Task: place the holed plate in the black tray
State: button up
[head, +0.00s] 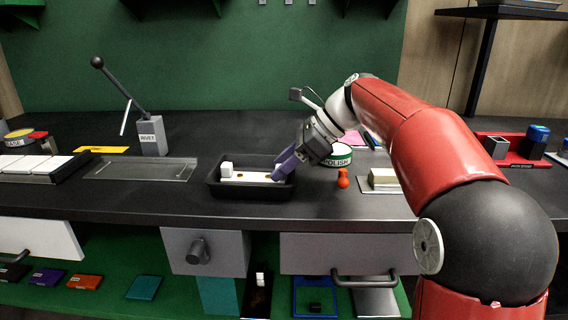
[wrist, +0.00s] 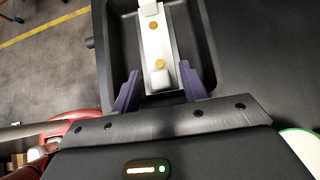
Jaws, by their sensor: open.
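The holed plate (head: 248,177) is a long white bar with orange round spots, lying inside the black tray (head: 240,191). In the wrist view the plate (wrist: 156,42) runs lengthwise in the tray (wrist: 205,45), with a pale block at each end. My gripper (head: 283,166) reaches into the right end of the tray. In the wrist view my gripper (wrist: 160,72) is open, with one purple finger on each side of the plate's near end, apart from it. The fingers partly hide the plate's right end in the head view.
An orange peg-like piece (head: 343,178) and a round polish tin (head: 339,155) stand right of the tray. A clear flat panel (head: 141,168) and a grey lever box (head: 151,135) are at left. Bare counter lies behind the tray.

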jog(key=w+p+v, duration=0.1)
jog(key=p+v, duration=0.1)
jog(key=v, duration=1)
jog(key=s+d+f+n+t+h, duration=0.2)
jog(key=s+d+f+n+h, duration=0.1)
jog(key=s+f+n, duration=0.6)
jog(key=s+d+f+n+t+h, duration=0.3)
jog(key=s+f+n+h, duration=0.3)
jog(key=s, duration=1.2)
notch_tip(320, 180, down, 6)
jog(key=d+n, duration=0.1)
jog(key=n, duration=0.2)
jog(key=shift+n, duration=0.4)
jog(key=shift+r, duration=0.1)
